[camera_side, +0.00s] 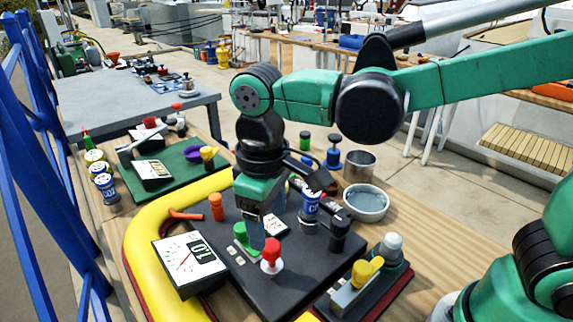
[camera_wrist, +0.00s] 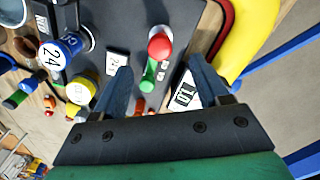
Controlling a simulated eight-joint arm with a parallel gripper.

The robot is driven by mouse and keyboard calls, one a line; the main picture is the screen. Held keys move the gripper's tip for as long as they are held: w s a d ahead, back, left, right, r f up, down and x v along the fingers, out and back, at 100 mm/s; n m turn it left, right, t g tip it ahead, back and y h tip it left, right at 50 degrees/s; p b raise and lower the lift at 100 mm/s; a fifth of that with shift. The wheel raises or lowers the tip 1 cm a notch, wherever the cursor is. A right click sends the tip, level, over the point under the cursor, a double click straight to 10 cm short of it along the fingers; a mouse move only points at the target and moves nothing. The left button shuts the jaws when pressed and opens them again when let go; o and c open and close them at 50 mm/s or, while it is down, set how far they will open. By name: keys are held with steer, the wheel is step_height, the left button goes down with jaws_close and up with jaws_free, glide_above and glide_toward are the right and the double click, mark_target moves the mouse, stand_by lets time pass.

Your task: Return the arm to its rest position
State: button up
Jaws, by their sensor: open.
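My green and black arm reaches in from the right in the side view and bends down over the dark panel (camera_side: 225,262). My gripper (camera_side: 257,236) points down just above the panel, close to a green knob (camera_side: 241,238) and behind a red-topped knob (camera_side: 271,255). In the wrist view my gripper (camera_wrist: 162,78) has its two blue fingers spread apart with nothing held between them. The red knob (camera_wrist: 159,46) and the green handle (camera_wrist: 149,76) show beyond the gap. Whether a fingertip touches the green knob is hard to tell.
A white gauge box (camera_side: 190,262) stands at the panel's left, beside a yellow tube (camera_side: 148,240). A grey bowl (camera_side: 366,201) and a metal cup (camera_side: 359,166) stand behind right. A yellow-handled device (camera_side: 366,272) is at front right. Blue railings (camera_side: 45,200) line the left.

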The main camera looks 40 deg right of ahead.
steer(key=shift+r, duration=0.55)
steer(key=shift+d, duration=0.2)
steer(key=s+d+m+t, duration=0.1)
steer(key=d+m+t, duration=0.4)
steer(key=d, duration=0.8)
steer(key=shift+d+f+t, duration=0.25)
steer(key=shift+f+t, duration=0.1)
steer(key=shift+t, duration=0.65)
